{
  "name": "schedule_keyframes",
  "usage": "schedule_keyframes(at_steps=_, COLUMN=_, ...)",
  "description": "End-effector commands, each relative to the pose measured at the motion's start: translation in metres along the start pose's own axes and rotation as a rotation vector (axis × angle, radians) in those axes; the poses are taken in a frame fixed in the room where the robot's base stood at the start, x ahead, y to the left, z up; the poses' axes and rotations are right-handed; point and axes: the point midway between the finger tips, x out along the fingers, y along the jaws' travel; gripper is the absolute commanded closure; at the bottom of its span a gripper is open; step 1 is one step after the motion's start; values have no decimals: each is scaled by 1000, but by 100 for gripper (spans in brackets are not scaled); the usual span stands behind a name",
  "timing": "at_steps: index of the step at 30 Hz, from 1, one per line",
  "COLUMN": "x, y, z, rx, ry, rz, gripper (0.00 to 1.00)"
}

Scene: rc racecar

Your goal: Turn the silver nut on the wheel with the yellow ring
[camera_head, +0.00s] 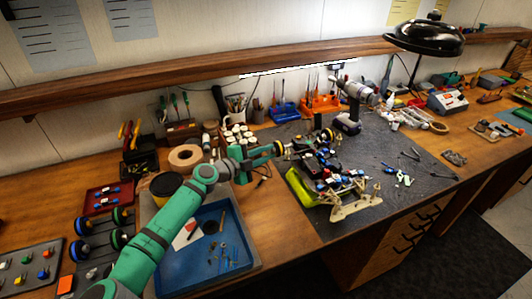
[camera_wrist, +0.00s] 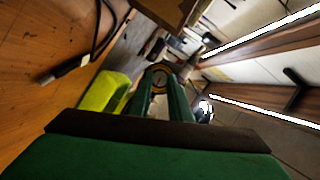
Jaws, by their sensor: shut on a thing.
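The RC car (camera_head: 325,165) stands on the dark mat, with its lime-green body part (camera_head: 300,188) toward the front. My green gripper (camera_head: 272,150) reaches in from the left at the height of this wheel. The nut is too small and covered to see clearly.
A blue tray (camera_head: 205,285) with small parts lies below my arm. Spare wheels (camera_head: 92,240) stand at left. A tape roll (camera_head: 185,155) and a cordless drill (camera_head: 350,110) are behind. A black lamp (camera_head: 425,38) overhangs the back right.

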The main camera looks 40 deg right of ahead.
Motion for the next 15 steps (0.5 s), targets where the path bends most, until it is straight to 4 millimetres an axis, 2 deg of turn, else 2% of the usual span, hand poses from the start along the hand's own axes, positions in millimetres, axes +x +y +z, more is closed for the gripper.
schedule_keyframes(at_steps=15, x=0, y=2, z=0, rx=135, ry=2, rz=-56, gripper=100)
